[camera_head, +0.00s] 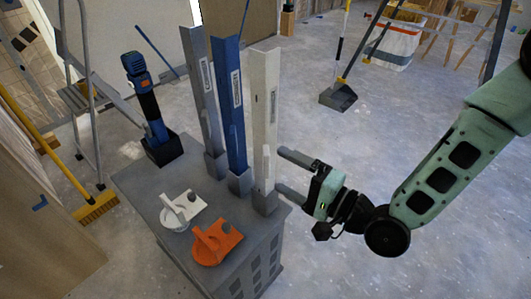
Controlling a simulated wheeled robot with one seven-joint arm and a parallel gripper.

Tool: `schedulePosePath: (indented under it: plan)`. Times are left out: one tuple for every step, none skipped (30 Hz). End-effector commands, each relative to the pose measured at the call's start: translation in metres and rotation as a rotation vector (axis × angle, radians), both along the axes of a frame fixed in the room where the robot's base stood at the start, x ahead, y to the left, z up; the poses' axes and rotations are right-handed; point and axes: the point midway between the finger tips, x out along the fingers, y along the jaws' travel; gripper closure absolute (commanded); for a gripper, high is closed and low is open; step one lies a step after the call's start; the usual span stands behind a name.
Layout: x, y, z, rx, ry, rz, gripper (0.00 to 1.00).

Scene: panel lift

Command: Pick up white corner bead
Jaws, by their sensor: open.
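The white corner bead (264,110) stands upright in a small grey holder (265,202) at the right edge of a grey cabinet (148,197). My gripper (279,171) is open, reaching in from the right. Its two fingers point left, at the lower part of the white bead. In this view the fingertips appear right at the bead's right side; I cannot tell whether they touch it or are around it.
A blue bead (229,105) and a grey bead (199,85) stand upright close to the left of the white one. A blue-handled tool (148,105) in a black holder, a white piece (180,208) and an orange piece (217,243) share the cabinet top. Open floor lies right.

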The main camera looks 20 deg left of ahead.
Motion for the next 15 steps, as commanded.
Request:
schedulePosePath:
  plan:
    - [0.003,0.009,0.000,0.000,-0.003,0.001,0.06]
    - [0.004,0.012,0.000,-0.001,-0.003,0.001,0.06]
    - [0.005,0.017,0.000,-0.001,-0.002,0.002,0.06]
    - [0.006,0.019,0.000,-0.001,-0.002,0.002,0.06]
    - [0.007,0.021,0.000,0.000,-0.001,0.001,0.06]
    - [0.007,0.023,0.000,0.000,-0.001,0.000,0.06]
    - [0.008,0.024,0.000,-0.001,-0.001,0.000,0.06]
    - [0.009,0.025,0.000,-0.001,-0.001,-0.001,0.06]
    - [0.009,0.027,0.000,0.000,-0.001,0.000,0.06]
    - [0.010,0.030,0.000,-0.001,-0.002,0.000,0.06]
    - [0.011,0.033,0.000,-0.001,-0.003,0.001,0.06]
    - [0.012,0.039,0.000,-0.001,-0.004,0.003,0.06]
    - [0.014,0.044,0.000,0.000,-0.004,0.002,0.06]
    - [0.016,0.049,0.000,0.000,-0.003,0.002,0.06]
    - [0.018,0.055,0.000,0.000,-0.002,0.001,0.06]
